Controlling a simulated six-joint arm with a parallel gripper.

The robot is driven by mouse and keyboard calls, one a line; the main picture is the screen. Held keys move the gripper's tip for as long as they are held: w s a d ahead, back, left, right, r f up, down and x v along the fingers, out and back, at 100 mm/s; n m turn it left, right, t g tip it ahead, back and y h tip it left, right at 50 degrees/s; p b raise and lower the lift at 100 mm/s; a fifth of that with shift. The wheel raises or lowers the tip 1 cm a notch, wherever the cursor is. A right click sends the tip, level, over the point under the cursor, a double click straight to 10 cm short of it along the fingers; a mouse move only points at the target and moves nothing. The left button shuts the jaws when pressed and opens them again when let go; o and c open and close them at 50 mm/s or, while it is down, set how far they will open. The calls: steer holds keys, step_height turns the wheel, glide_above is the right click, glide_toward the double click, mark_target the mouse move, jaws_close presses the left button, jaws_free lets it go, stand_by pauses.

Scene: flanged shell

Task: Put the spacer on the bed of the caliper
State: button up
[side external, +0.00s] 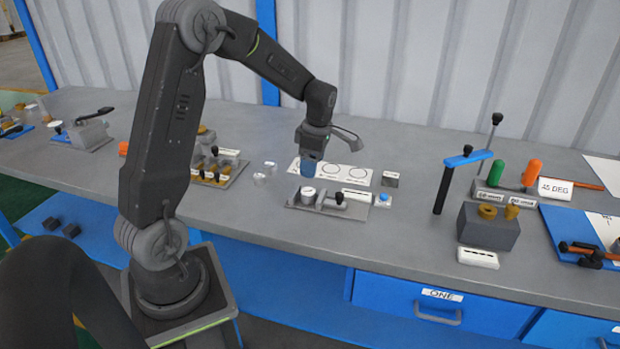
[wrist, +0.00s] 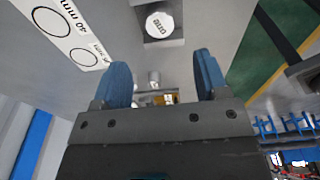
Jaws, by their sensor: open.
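My gripper (side external: 309,177) is open and empty, with blue fingers pointing down over the bench. It hangs just behind a low grey plate (side external: 294,205) with a white round dial (side external: 307,196) and a dark clamp-like bar (side external: 334,200), which looks like the caliper. In the wrist view the lettered white dial (wrist: 159,25) lies beyond the two fingers (wrist: 163,68). Two small pale cylinders (side external: 270,167) (side external: 260,179) stand on the bench left of the plate. Either may be the spacer; I cannot tell.
A white card with printed circles (side external: 357,173) lies behind the plate. A small grey block (side external: 390,179) and a blue piece with a white button (side external: 383,200) are to the right. A peg fixture (side external: 217,170) stands left. Bench is clear farther right, before the blue-armed stand (side external: 440,190).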

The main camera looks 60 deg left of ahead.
steer(key=s+d+r+m+t, duration=0.2)
steer(key=s+d+r+m, duration=0.1)
steer(key=d+r+m, duration=0.35)
steer(key=s+d+r+m+t, duration=0.2)
steer(key=s+d+r+m, duration=0.2)
steer(key=d+r+m, duration=0.25)
steer(key=s+d+m+t+h, duration=0.1)
steer(key=s+d+m+t, duration=0.1)
steer(key=s+d+m, duration=0.6)
steer(key=s+m, duration=0.2)
steer(key=m, duration=0.4)
steer(key=shift+s+r+t, duration=0.15)
steer(key=shift+r+t, duration=0.15)
